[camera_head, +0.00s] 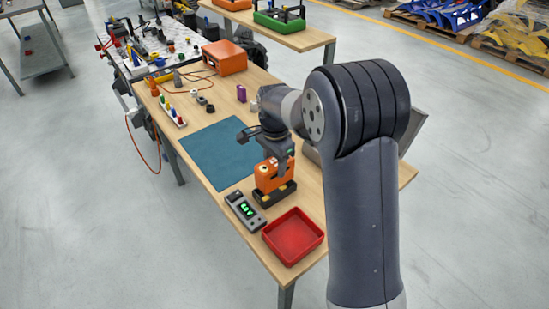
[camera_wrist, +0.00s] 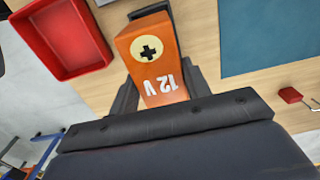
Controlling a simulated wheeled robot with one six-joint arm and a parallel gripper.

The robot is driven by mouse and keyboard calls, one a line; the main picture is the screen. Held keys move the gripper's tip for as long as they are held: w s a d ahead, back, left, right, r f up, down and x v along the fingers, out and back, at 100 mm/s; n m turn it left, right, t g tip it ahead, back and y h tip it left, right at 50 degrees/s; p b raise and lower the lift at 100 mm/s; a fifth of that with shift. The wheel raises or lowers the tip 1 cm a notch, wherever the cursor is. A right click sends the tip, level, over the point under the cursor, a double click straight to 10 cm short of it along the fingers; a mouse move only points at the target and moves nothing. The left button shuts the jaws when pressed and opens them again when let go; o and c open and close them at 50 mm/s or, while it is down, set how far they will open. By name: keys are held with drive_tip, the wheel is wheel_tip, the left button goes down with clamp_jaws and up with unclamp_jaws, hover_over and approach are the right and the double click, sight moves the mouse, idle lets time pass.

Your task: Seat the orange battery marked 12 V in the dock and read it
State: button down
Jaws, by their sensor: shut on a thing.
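The orange battery (camera_head: 268,176) stands upright at the black dock (camera_head: 284,197) near the front of the wooden bench. In the wrist view the battery (camera_wrist: 168,50) shows "12 V" and a plus sign on a cream disc. My gripper (camera_head: 279,163) is shut on the battery from above, with a finger on each side in the wrist view (camera_wrist: 160,88). The battery's lower end meets the dock; I cannot tell whether it is fully down. A grey meter (camera_head: 245,211) beside the dock has a lit green display, too small to read surely.
A red tray (camera_head: 293,236) lies in front of the dock; it also shows in the wrist view (camera_wrist: 62,40). A blue mat (camera_head: 215,150) lies clear behind. Small parts, a purple block (camera_head: 241,93) and an orange box (camera_head: 225,57) stand farther back.

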sight(275, 175)
drive_tip(key=shift+f, duration=2.45)
drive_tip(key=shift+f, duration=0.2)
drive_tip(key=c, duration=0.7)
unclamp_jaws()
wheel_tip(275, 175, up, 12)
drive_tip(key=shift+r, duration=0.15)
